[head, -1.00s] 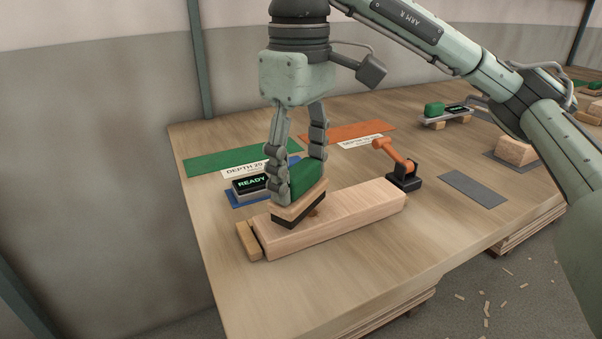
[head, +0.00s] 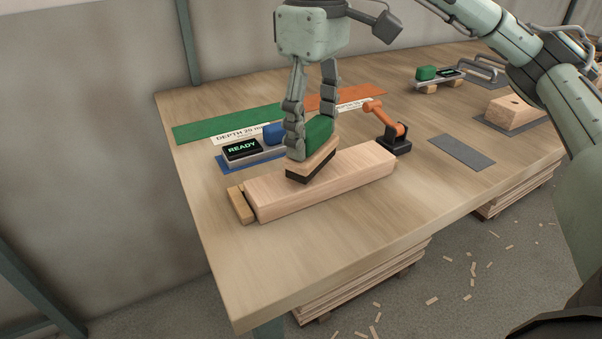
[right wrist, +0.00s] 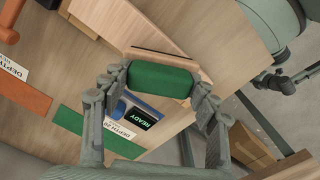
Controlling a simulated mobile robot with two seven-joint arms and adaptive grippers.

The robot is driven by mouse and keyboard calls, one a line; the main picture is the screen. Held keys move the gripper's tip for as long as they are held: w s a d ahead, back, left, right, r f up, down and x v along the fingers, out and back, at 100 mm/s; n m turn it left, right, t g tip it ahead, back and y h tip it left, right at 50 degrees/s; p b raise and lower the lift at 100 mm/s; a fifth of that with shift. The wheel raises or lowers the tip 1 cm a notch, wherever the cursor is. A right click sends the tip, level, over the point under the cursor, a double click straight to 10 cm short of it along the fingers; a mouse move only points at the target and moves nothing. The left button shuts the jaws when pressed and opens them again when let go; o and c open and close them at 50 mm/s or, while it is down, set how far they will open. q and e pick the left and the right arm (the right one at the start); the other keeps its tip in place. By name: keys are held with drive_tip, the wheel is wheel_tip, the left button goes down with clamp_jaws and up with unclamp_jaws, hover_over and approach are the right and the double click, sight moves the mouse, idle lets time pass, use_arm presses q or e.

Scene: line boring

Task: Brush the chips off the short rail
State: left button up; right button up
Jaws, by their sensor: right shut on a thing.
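The short rail (head: 345,178) is a pale wooden block lying on the bench, with a small wooden piece (head: 240,204) at its left end. My right gripper (head: 312,138) is shut on the green handle of a brush (head: 314,160) with a wooden body and dark bristles. The brush is over the back edge of the rail, left of its middle; I cannot tell whether the bristles touch it. In the right wrist view the green handle (right wrist: 160,81) sits between the fingers. No chips show on the visible rail top; the brush hides part of it. My left gripper is out of view.
An orange clamp-like device (head: 388,126) stands behind the rail's right end. A gauge reading READY (head: 243,149) is behind its left end. Green (head: 225,124) and orange (head: 345,97) strips lie farther back. The bench front is clear. Wood bits lie on the floor.

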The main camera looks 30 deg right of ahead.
drive_tip(key=shift+f, duration=0.1)
drive_tip(key=shift+f+b, duration=0.65)
drive_tip(key=shift+r, duration=0.1)
drive_tip(key=shift+d+r, duration=0.1)
drive_tip(key=shift+d, duration=1.15)
